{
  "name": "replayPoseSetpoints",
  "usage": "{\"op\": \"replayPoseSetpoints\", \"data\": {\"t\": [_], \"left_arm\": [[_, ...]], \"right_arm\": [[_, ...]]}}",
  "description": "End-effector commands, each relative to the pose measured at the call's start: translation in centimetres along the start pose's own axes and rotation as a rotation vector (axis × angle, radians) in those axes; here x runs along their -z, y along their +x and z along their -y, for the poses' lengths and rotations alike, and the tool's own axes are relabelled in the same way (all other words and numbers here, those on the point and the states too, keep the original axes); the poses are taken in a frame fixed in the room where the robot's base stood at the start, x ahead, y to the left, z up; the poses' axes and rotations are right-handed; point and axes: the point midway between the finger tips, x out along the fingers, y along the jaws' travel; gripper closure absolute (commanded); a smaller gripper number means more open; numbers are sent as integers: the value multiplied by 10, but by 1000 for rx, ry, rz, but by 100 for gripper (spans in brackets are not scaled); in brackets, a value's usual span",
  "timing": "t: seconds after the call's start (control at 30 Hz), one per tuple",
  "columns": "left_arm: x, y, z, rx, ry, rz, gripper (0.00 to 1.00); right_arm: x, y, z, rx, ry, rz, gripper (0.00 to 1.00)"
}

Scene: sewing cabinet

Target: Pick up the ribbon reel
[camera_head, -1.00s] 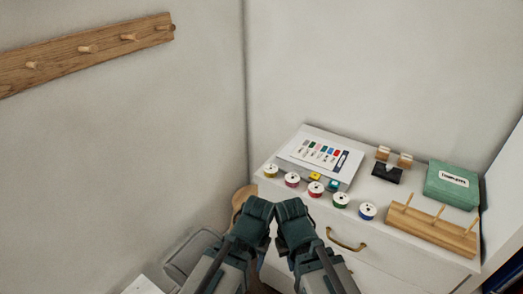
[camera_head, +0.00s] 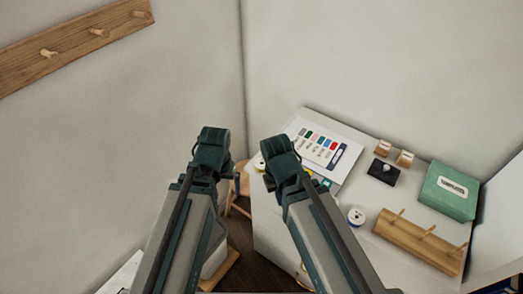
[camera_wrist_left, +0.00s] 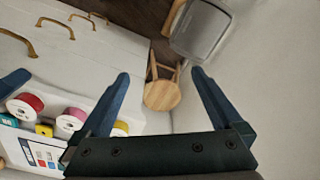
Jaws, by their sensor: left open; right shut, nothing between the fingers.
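Several white ribbon reels with coloured cores are on the white cabinet top. In the head view, a blue-cored reel (camera_head: 356,217) shows right of my right arm, and a yellow-cored reel (camera_head: 259,162) is partly hidden by my right gripper (camera_head: 279,153); the others are hidden behind that arm. In the left wrist view, a red reel (camera_wrist_left: 25,107), a pink reel (camera_wrist_left: 72,121) and a yellow reel (camera_wrist_left: 120,129), partly covered by a finger, lie at lower left. My left gripper (camera_head: 212,148) is open and empty, left of the cabinet. My right gripper is shut and empty.
A colour chart (camera_head: 324,143), black pincushion-like block (camera_head: 385,172), green box (camera_head: 448,190) and wooden peg rack (camera_head: 420,240) occupy the cabinet top. A wooden stool (camera_wrist_left: 162,95) and a grey bin (camera_wrist_left: 200,28) stand beside the cabinet. Walls close the corner.

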Motion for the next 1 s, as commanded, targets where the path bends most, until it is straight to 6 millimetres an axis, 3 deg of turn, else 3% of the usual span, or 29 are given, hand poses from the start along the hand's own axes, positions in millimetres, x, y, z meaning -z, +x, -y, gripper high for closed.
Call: {"op": "replayPoseSetpoints", "data": {"t": [0.03,0.27,0.47,0.8,1.0], "left_arm": [[6,-27,10,-9,-43,-7,0],[32,-75,33,-84,-347,-36,0],[57,-79,22,-177,-717,-13,0],[102,-87,-20,-328,-1445,157,0],[117,-92,-37,-366,-1741,267,0]], "right_arm": [[-2,-27,-3,0,1,0,100],[-4,-75,-7,0,2,0,100],[-4,-78,-7,1,2,0,100],[-4,-77,-7,1,2,0,100],[-4,-77,-7,1,2,0,100]]}}
